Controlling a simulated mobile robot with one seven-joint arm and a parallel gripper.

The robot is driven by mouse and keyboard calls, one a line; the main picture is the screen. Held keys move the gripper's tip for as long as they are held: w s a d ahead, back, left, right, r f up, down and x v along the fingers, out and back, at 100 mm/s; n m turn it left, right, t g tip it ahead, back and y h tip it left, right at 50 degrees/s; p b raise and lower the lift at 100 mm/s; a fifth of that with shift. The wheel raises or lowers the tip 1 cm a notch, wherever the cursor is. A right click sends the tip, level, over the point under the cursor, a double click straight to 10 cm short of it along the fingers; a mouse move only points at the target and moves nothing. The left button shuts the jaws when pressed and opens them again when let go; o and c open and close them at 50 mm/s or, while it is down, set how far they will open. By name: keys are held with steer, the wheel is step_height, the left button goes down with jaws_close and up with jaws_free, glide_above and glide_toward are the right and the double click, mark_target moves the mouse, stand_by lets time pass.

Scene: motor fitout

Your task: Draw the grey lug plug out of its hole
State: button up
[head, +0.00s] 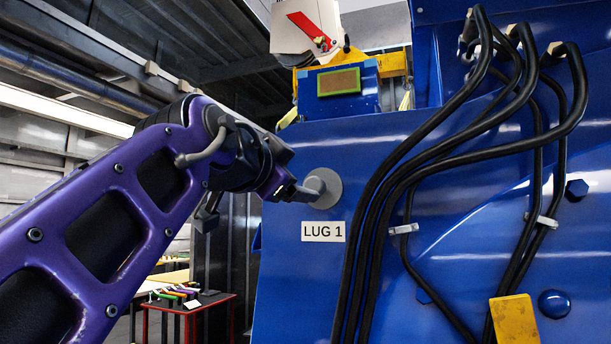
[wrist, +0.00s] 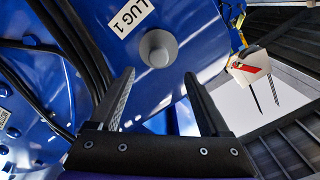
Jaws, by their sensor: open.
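The grey lug plug (head: 326,183) is a round disc with a raised knob, seated in the blue motor housing above the LUG 1 label (head: 323,232). In the wrist view the plug (wrist: 158,48) shows upper centre, ahead of the fingertips and between their lines. My gripper (head: 298,191) comes in from the left, and a fingertip overlaps the plug's left side in the head view. In the wrist view my gripper (wrist: 159,74) is open with nothing between its fingers. Whether a finger touches the plug cannot be told.
Several thick black cables (head: 385,190) run down the housing just right of the plug. A yellow block (head: 514,318) is at the lower right. A red-edged table (head: 190,303) with small coloured items stands at the lower left behind my arm. A blue box (head: 338,90) sits above.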

mark_target(313, 185)
steer(key=p+x, duration=0.1)
steer(key=x, duration=0.9)
steer(key=shift+w+d+f, duration=0.1)
steer(key=shift+w+d, duration=0.1)
steer(key=shift+c, duration=0.3)
jaws_close()
steer(key=shift+s, duration=0.1)
stand_by(0.3)
steer(key=b+v, duration=0.2)
steer(key=v, duration=0.7)
steer(key=shift+s+a, duration=0.15)
steer(key=shift+s, duration=0.2)
stand_by(0.9)
